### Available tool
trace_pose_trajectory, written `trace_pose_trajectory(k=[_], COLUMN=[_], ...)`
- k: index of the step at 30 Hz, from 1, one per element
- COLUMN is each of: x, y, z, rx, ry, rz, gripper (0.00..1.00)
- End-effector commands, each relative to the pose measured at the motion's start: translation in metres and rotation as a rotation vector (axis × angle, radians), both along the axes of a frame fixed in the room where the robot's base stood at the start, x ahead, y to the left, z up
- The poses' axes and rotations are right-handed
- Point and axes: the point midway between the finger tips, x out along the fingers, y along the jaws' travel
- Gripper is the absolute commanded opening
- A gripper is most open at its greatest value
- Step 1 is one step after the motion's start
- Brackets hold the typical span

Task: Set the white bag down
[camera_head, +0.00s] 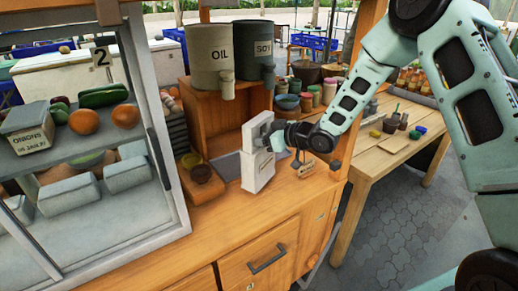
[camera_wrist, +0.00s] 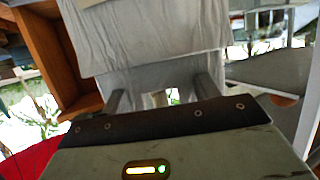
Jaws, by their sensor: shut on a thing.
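The white bag (camera_head: 257,172) stands upright at the wooden counter, in front of the wooden shelf box. Its lower edge is at or just above the counter top; I cannot tell if it touches. My gripper (camera_head: 272,138) reaches in from the right and is shut on the bag's upper part. In the wrist view the bag (camera_wrist: 150,38) fills the upper middle as pale, creased material, and my gripper's two fingers (camera_wrist: 161,92) show below and over it. The fingertips' contact is partly hidden.
The wooden counter (camera_head: 240,226) has bare room in front of the bag. Small bowls (camera_head: 201,173) sit to its left, beside the glass case (camera_head: 165,160). The shelf box (camera_head: 215,125) carries the oil (camera_head: 209,60) and soy (camera_head: 254,50) containers. A side table (camera_head: 400,150) is at the right.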

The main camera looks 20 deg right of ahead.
Motion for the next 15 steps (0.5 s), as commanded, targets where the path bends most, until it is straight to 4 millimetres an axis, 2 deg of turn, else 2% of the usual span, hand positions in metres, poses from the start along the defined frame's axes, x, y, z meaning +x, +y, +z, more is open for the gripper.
trace_pose_trajectory(k=[7,15], x=[0.000,0.000], y=[0.001,0.001], z=[-0.033,-0.037], rx=[0.002,0.001], ry=[0.002,-0.002], rz=[0.001,0.000], gripper=[0.34,0.34])
